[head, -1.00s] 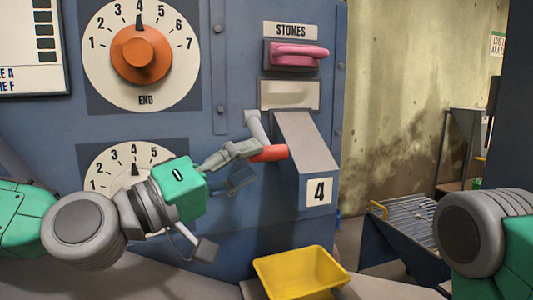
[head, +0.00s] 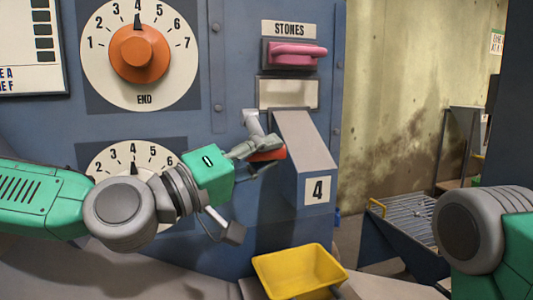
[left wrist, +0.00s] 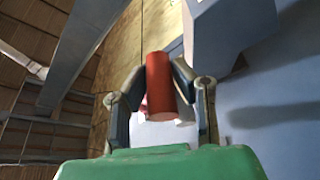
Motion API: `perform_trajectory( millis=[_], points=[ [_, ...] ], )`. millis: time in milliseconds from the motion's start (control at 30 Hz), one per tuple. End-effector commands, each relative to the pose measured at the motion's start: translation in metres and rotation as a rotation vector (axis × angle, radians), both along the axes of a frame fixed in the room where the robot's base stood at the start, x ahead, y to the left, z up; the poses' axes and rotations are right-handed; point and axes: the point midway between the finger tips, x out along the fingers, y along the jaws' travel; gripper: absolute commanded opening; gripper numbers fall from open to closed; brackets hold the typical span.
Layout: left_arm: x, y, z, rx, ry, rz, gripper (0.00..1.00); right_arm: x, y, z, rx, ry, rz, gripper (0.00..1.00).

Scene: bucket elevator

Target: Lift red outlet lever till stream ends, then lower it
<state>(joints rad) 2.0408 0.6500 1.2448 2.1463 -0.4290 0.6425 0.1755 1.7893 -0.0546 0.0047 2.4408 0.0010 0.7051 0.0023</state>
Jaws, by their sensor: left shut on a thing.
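The red outlet lever (head: 270,154) sticks out beside the grey chute marked 4 (head: 304,150), at the end of a grey arm coming from the panel. My left gripper (head: 262,153) is shut on the red handle. In the left wrist view the red handle (left wrist: 159,85) stands between the two fingers, which lie against its sides. No stream shows below the chute. My right arm (head: 485,235) shows at the right edge; its gripper is out of view.
A yellow bucket (head: 300,272) stands below the chute. A pink handle (head: 298,54) sits under the STONES label. Two dials, one with an orange knob (head: 140,53), are on the blue panel. A roller conveyor (head: 400,215) is at the right.

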Motion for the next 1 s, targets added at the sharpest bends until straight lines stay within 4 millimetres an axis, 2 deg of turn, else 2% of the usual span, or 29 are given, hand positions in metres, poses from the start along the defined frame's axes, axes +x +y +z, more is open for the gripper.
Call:
perform_trajectory(
  millis=[367, 567, 1000],
  points=[
    [-0.001, 0.000, 0.004, -0.015, 0.053, 0.002, 0.00, 0.000, 0.000, 0.010, 0.000, 0.000, 0.000, 0.00],
    [-0.004, -0.001, 0.014, -0.037, 0.120, 0.002, 0.00, 0.000, 0.000, 0.024, 0.000, 0.000, 0.000, 0.00],
    [-0.007, -0.001, 0.060, -0.156, 0.477, 0.006, 0.00, 0.000, 0.000, 0.094, 0.000, 0.000, 0.000, 0.00]
  ],
)
